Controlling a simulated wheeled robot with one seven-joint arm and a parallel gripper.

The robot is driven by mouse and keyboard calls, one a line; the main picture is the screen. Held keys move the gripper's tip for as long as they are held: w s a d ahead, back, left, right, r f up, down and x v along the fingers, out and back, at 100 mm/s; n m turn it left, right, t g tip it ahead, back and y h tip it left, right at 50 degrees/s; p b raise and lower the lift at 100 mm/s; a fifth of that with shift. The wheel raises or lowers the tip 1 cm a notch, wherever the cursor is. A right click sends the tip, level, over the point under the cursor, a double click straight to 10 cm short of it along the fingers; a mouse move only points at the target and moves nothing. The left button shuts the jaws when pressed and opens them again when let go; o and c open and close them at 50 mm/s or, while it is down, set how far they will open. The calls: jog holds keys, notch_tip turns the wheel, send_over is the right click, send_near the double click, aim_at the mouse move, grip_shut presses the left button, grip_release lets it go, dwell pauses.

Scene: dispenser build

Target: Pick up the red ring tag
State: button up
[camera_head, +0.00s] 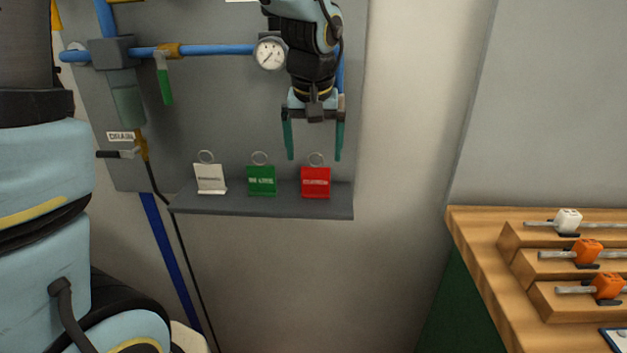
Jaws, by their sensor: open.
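The red ring tag (315,183) stands upright at the right end of a small grey shelf (262,210), with its metal ring on top. My gripper (314,158) points down with its two green fingers apart. The fingertips are just above the red tag in the picture, on either side of its ring. The gripper looks empty. How far it is in front of the tag I cannot tell. A green ring tag (261,181) stands left of the red one, and a white ring tag (210,179) stands further left.
Above the shelf, a grey panel (220,110) carries a blue pipe (215,50), a gauge (270,54) and a green-handled valve (165,84). A black cable hangs at left. A wooden bench (480,245) with orange and white pieces stands at right.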

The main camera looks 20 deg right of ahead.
aim_at(315, 167)
jog(key=p+x, duration=0.1)
jog(key=x, duration=0.5)
jog(key=shift+s+d, duration=0.1)
jog(key=shift+c, duration=0.2)
jog(key=c, duration=1.2)
